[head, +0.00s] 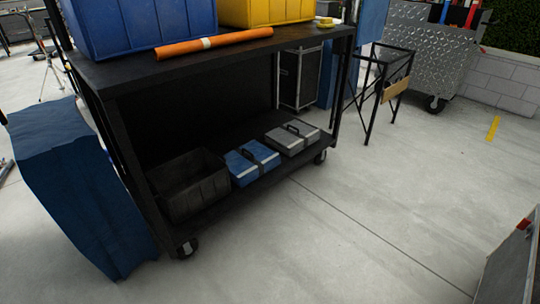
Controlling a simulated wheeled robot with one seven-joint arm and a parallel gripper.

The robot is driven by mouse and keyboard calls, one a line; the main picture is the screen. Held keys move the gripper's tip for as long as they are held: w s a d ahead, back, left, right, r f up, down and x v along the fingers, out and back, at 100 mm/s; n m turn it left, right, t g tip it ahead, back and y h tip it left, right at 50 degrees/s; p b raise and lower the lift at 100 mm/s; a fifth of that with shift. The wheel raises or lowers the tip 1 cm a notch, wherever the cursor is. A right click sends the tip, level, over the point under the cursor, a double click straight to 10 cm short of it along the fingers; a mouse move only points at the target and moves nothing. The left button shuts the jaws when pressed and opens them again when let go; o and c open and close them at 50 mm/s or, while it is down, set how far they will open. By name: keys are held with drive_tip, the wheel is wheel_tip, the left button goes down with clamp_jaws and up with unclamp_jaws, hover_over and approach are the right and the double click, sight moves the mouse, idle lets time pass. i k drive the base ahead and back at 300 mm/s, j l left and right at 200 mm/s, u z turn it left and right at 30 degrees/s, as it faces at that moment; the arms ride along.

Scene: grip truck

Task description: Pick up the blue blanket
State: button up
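A large dark blue cloth-like sheet (75,185) hangs at the left end of a black wheeled cart, reaching almost to the floor. A flat blue bundle or case (250,163) with a dark band and pale edges lies on the cart's lower shelf. I cannot tell whether it is folded cloth or a hard case. More blue material (372,20) shows behind the cart at the upper right, partly cut off. My gripper is not in view.
The black cart (270,45) holds blue (140,25) and yellow (265,10) bins and an orange roll (213,43) on top. Its lower shelf also holds a black bin (190,183) and a grey bundle (292,137). A metal box (425,55) stands behind.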

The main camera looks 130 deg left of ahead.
sight(248, 163)
drive_tip(key=k+j+z, duration=0.15)
drive_tip(key=k+z, duration=1.15)
drive_tip(key=k+l+z, duration=0.25)
drive_tip(key=z, duration=0.2)
drive_tip(key=k+j+z, duration=0.15)
drive_tip(key=k+z, duration=0.25)
drive_tip(key=k, duration=0.15)
drive_tip(key=k+z, duration=0.4)
drive_tip(key=k+j+u, duration=0.2)
drive_tip(key=k+u, duration=0.25)
drive_tip(key=u, duration=0.8)
drive_tip(key=k+j+u, duration=0.1)
drive_tip(key=u, duration=0.65)
drive_tip(key=j+u, duration=0.1)
drive_tip(key=u, duration=0.7)
drive_tip(key=j+u, duration=0.15)
drive_tip(key=u, duration=0.65)
drive_tip(key=j+u, duration=0.1)
drive_tip(key=u, duration=1.45)
drive_tip(key=i+u, duration=0.15)
drive_tip(key=u, duration=1.4)
drive_tip(key=i+j, duration=0.05)
drive_tip(key=i, duration=0.05)
